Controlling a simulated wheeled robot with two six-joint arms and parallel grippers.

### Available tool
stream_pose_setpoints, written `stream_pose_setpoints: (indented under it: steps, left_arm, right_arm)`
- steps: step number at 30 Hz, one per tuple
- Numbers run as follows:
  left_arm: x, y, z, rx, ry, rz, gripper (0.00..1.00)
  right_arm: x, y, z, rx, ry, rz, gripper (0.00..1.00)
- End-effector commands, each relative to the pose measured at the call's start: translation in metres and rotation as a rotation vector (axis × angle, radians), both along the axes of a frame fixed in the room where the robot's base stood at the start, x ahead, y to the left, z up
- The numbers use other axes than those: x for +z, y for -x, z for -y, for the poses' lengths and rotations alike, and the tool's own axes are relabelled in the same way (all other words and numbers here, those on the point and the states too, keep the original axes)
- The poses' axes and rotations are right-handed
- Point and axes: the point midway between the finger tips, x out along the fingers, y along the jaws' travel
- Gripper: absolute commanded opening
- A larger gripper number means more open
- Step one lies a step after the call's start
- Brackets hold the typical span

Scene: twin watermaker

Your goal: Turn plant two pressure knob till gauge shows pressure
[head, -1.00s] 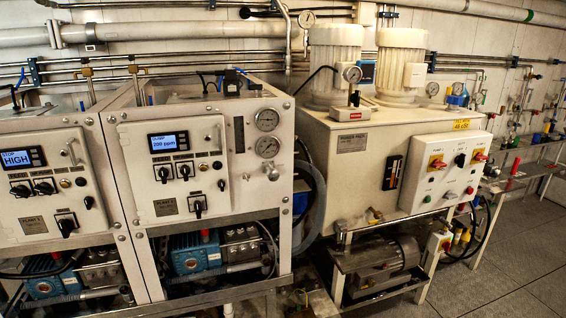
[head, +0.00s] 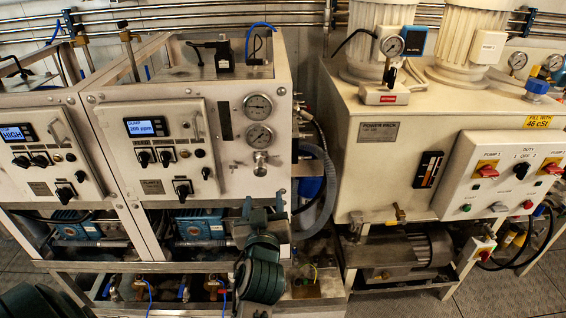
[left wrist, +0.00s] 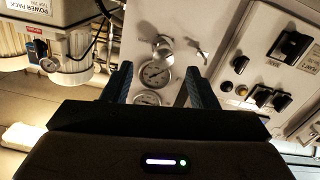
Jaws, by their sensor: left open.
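Plant two is the white panel box (head: 160,152) right of a similar one. On its right strip sit an upper gauge (head: 257,107), a lower gauge (head: 260,136) and the round metal pressure knob (head: 261,158) below them. The needle readings are too small to tell. My left gripper (head: 260,212) is below the knob, apart from it. In the upside-down left wrist view, its open, empty fingers (left wrist: 158,68) frame a gauge (left wrist: 157,75), with the knob (left wrist: 163,46) just beyond the tips. My right gripper is not in view.
A small metal valve (head: 235,163) sits left of the knob. A grey hose (head: 322,190) hangs right of plant two. The power pack (head: 385,150) stands further right. A metal rail (head: 100,268) runs low in front.

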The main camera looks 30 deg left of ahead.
Motion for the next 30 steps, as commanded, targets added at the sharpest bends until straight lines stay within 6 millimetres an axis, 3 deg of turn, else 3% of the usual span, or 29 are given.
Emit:
stream_pose_setpoints:
  steps: [1, 5, 13, 24, 30]
  left_arm:
    - [0.009, 0.003, -0.002, 0.009, 0.002, 0.014, 0.53]
    - [0.013, 0.001, -0.006, 0.015, 0.001, 0.025, 0.53]
    - [0.013, -0.029, -0.024, 0.012, -0.002, 0.023, 0.53]
    - [0.012, -0.078, -0.053, 0.014, 0.0, 0.022, 0.53]
    - [0.011, -0.087, -0.059, 0.013, 0.003, 0.022, 0.53]
  right_arm:
    - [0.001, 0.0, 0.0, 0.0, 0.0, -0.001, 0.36]
    - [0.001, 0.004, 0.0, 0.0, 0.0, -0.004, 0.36]
    - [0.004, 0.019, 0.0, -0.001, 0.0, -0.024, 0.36]
    - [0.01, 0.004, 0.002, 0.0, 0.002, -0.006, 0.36]
    - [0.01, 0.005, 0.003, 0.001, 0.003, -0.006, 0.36]
